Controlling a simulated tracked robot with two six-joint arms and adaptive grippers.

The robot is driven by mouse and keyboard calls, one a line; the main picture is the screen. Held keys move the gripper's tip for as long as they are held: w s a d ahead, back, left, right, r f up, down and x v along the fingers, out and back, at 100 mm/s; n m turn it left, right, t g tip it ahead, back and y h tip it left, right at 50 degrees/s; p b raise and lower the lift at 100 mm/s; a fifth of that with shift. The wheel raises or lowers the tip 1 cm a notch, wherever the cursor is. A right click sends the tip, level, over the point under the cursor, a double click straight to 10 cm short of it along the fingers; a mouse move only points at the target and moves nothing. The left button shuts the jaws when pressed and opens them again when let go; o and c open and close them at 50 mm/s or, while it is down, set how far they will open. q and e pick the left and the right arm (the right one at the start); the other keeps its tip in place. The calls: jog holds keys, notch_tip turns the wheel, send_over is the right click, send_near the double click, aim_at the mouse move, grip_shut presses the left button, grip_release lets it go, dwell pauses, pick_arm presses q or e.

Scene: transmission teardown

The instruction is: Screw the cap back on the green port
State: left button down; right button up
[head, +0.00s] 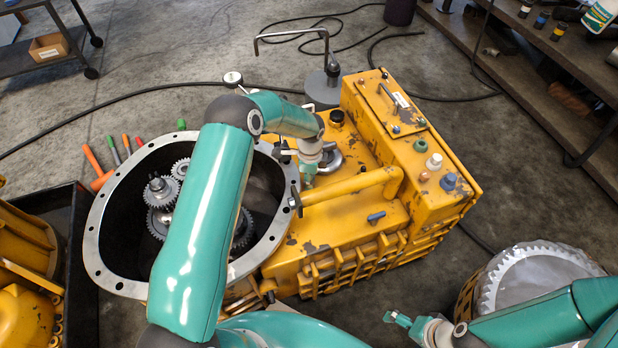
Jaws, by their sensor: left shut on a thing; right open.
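The green port (420,146) stands on top of the raised yellow box of the transmission, beside a white fitting (434,161) and a blue fitting (449,182). My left gripper (307,178) points down over the yellow housing, between the big round opening and the yellow pipe, left of the green port and apart from it. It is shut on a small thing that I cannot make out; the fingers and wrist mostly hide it. I cannot identify a loose cap anywhere. My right gripper (392,318) is open and empty at the bottom, in front of the housing.
The open bell housing (100,235) with gears lies under my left arm. A large gear (535,275) is at lower right. A shelf (550,65) lines the right.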

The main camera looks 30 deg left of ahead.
pick_arm(q)
jog(key=shift+r, duration=0.15)
jog(key=shift+r+p, duration=1.4)
jog(key=shift+r, duration=0.95)
